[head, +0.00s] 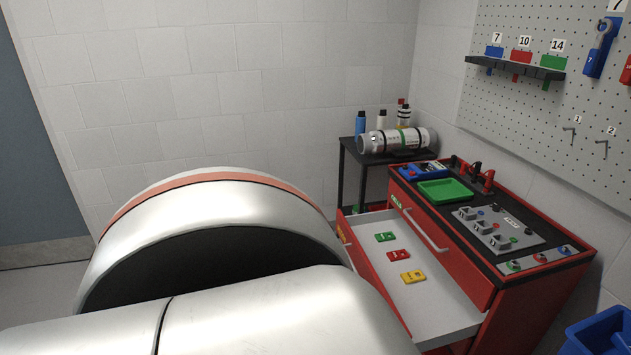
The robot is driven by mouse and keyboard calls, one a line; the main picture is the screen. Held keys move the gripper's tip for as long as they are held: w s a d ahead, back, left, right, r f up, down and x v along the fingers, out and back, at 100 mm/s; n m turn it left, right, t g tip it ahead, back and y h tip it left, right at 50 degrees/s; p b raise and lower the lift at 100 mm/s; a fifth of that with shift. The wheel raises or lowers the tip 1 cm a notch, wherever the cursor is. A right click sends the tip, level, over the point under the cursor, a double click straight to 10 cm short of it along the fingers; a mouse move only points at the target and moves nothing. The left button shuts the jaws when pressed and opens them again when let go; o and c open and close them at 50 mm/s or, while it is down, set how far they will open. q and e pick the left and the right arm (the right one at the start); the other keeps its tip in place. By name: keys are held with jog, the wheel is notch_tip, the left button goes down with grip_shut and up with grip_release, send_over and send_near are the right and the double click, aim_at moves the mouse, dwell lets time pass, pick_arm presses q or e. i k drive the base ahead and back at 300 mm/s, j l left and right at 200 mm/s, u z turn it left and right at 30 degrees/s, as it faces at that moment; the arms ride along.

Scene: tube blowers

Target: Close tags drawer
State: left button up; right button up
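The tags drawer (437,300) is pulled out toward the left from the red cabinet (520,290) at the right. It has a pale grey inside. A green tag (386,237), a red tag (399,255) and a yellow tag (413,278) lie in it, apart from each other. The rest of that front is hidden behind a large pale rounded form close to the camera. Neither of my grippers shows in this view.
A closed drawer with a silver handle (426,230) sits above the open one. A green tray (445,191) and a grey control panel (500,230) are on the cabinet top. A dark stand (350,157) holds a silver cylinder (385,142). A blue bin (600,335) is at lower right.

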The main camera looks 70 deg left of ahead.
aim_at(435, 310)
jog(key=i+u, duration=0.1)
jog(key=u, duration=1.85)
jog(key=i+l+z, duration=0.2)
jog(key=i+l, duration=0.15)
jog(key=i, duration=0.1)
